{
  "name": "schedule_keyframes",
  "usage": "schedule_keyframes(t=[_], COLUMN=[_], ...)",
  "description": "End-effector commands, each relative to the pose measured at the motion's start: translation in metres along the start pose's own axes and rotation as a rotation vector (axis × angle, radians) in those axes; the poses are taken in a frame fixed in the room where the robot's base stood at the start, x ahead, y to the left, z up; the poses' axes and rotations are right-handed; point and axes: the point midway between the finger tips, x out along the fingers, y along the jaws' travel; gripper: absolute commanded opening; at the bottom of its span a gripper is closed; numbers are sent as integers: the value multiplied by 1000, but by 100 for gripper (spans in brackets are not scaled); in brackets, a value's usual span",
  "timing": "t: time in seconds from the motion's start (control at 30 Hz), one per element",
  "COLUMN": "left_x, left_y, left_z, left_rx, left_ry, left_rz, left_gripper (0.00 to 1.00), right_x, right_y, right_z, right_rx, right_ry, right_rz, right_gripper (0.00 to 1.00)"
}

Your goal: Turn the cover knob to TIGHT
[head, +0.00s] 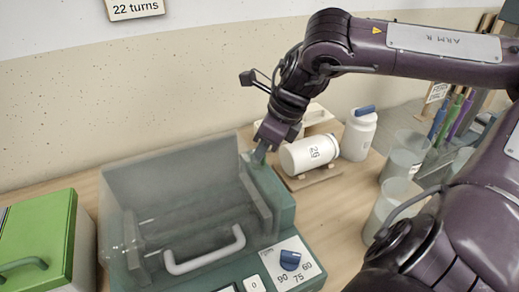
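A green machine (284,207) with a clear cover (165,185) and a pale bar handle (205,252) stands on the table. My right gripper (261,153) points down at the machine's back right corner, beside the cover. Its fingertips are small and partly hidden, so I cannot tell whether they hold anything. No knob marked TIGHT can be made out. A blue knob (290,260) sits on the front panel, by the numbers 60, 75 and 90. My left gripper is out of view.
A white jar (309,154) lies on a wooden cradle (312,178) just right of my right gripper. A white bottle with a blue cap (358,138) stands behind it. Clear beakers (403,155) stand at right. A green box (38,240) is at left. A wall sign reads "22 turns" (135,8).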

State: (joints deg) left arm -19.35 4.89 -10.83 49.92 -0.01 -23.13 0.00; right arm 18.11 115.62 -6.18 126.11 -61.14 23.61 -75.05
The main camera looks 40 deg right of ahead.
Motion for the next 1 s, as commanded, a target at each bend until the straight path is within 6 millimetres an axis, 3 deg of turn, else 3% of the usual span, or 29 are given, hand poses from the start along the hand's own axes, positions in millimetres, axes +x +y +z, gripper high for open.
schedule_keyframes(t=[0.37, 0.57, 1.0], left_x=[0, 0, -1], left_y=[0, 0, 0], left_z=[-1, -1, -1], left_rx=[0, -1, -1], left_ry=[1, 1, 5], left_rz=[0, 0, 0], left_gripper=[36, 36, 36], right_x=[10, 10, 9], right_y=[0, 0, 1], right_z=[0, 0, 0], right_rx=[0, 0, 65], right_ry=[-2, -2, -1], right_rz=[-1, -1, -28], right_gripper=[22, 0, 0])
